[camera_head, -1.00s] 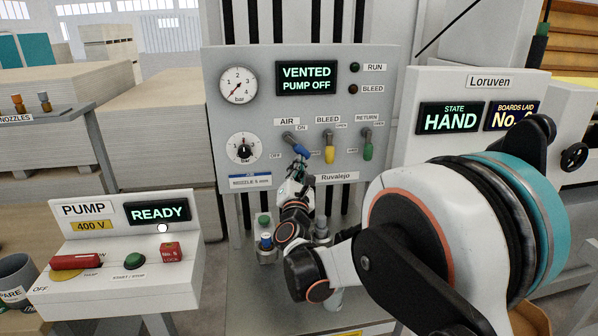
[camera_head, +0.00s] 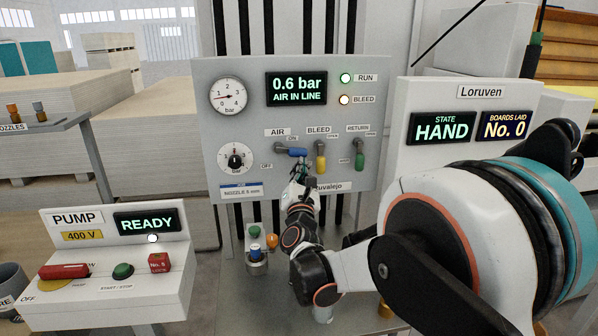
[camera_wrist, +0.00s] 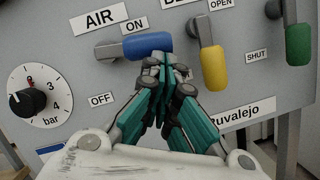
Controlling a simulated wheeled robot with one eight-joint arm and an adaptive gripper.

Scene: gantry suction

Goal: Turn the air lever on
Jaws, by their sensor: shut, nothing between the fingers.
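The blue air lever (camera_head: 291,152) is on the grey panel under the AIR label. It lies about level, its blue handle pointing right, beside the ON label in the wrist view (camera_wrist: 148,47). My gripper (camera_wrist: 158,62) is shut and empty, its fingertips at the lower edge of the blue handle; I cannot tell whether they touch it. In the head view my gripper (camera_head: 301,172) is just below the lever and partly hidden by my wrist. The panel display (camera_head: 296,89) reads 0.6 bar, AIR IN LINE.
The yellow bleed lever (camera_wrist: 214,68) hangs down close to the right of my gripper. The green return lever (camera_wrist: 298,44) is further right. A pressure dial (camera_wrist: 33,98) is at the left. A pump box (camera_head: 118,263) stands at lower left.

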